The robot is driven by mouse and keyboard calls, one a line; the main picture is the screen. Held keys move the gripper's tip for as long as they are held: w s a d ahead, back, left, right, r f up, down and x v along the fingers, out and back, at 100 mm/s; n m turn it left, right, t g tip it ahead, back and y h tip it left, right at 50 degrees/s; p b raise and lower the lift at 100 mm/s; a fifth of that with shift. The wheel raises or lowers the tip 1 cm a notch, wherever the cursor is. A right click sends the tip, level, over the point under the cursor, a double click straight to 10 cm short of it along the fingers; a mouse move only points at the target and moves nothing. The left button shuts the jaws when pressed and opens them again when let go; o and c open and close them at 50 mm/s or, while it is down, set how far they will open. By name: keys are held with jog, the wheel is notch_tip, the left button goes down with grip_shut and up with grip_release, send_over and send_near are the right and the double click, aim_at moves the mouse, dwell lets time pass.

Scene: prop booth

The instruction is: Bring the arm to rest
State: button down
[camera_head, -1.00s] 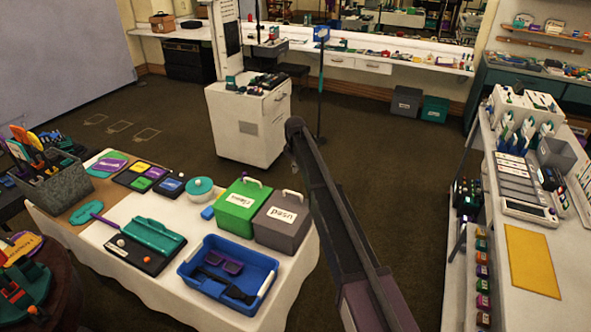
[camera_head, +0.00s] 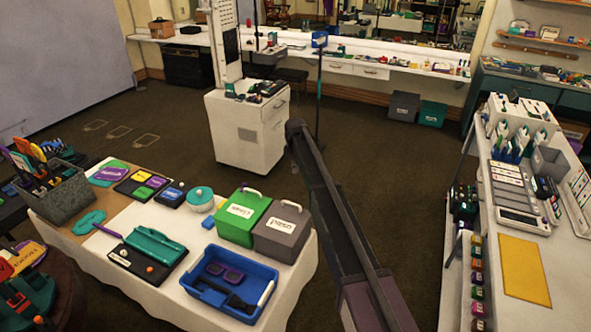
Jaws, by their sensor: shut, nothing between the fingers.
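My arm (camera_head: 335,220) reaches from the bottom right of the head view up to a dark rounded joint near the middle. It stands over the floor, between the white-covered table on the left and the long counter on the right. My gripper is not visible; no fingers show past the joint or along the link. I see nothing carried by the part of the arm in view.
The white-covered table (camera_head: 130,212) holds a blue tray (camera_head: 211,303), a green box (camera_head: 238,220) and a grey box (camera_head: 283,232) close left of my arm. A white cabinet (camera_head: 235,152) stands beyond. The right counter (camera_head: 479,225) is crowded. Brown floor (camera_head: 400,170) between is clear.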

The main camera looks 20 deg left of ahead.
jog(key=s+d+f+m+b, duration=0.1)
jog(key=s+d+m, duration=0.3)
jog(key=s+d, duration=0.6)
jog(key=s+d+m, duration=0.3)
jog(key=s+d, duration=0.3)
jog(key=d, duration=0.7)
jog(key=s+d+f+m+b, duration=0.1)
jog(key=s+d+m, duration=0.3)
jog(key=s+d, duration=0.6)
jog(key=s+d+m, duration=0.5)
jog(key=s+d, duration=0.6)
jog(key=shift+s+f+g+b, duration=0.15)
jog(key=shift+f+g+b, duration=0.15)
jog(key=shift+f+b, duration=0.05)
